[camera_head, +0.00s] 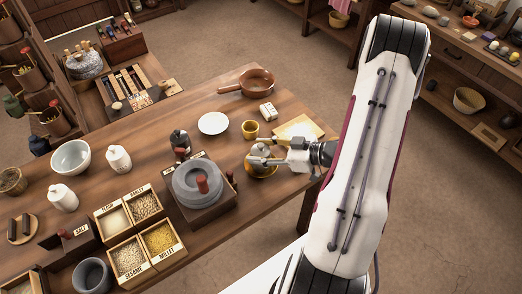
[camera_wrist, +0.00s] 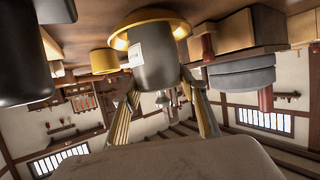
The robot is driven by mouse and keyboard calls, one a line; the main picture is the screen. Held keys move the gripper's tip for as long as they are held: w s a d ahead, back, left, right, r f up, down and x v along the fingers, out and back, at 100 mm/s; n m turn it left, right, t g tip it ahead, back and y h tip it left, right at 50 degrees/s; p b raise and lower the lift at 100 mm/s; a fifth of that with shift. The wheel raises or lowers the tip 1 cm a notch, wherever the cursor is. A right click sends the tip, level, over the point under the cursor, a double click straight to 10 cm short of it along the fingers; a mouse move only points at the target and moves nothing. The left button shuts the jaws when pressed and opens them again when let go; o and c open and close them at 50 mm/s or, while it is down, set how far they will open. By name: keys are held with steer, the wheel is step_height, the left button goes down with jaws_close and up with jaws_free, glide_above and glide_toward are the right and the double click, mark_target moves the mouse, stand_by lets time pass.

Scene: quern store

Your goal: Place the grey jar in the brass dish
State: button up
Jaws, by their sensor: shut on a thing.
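The grey jar (camera_wrist: 165,66), with a white label, sits between the two fingers of my gripper (camera_wrist: 163,85) in the wrist view, and the fingers are shut on it. The brass dish (camera_wrist: 121,42) shows its yellow rim right behind the jar's end in that view. In the head view my gripper (camera_head: 256,156) is low over the brass dish (camera_head: 262,173) near the table's right end. The gripper hides most of the jar there. I cannot tell whether the jar touches the dish.
A small yellow cup (camera_head: 250,130), a yellow board (camera_head: 299,129) and a white plate (camera_head: 213,123) stand close by. The stone quern (camera_head: 197,186) is to the left, with a dark jar (camera_head: 180,140) behind it. A brown pan (camera_head: 256,80) lies at the back.

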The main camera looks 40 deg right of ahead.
steer(key=shift+f, duration=0.2)
stand_by(0.3)
steer(key=o, duration=1.4)
steer(key=shift+r, duration=0.1)
steer(key=shift+v, duration=6)
steer(key=shift+w+d, duration=0.1)
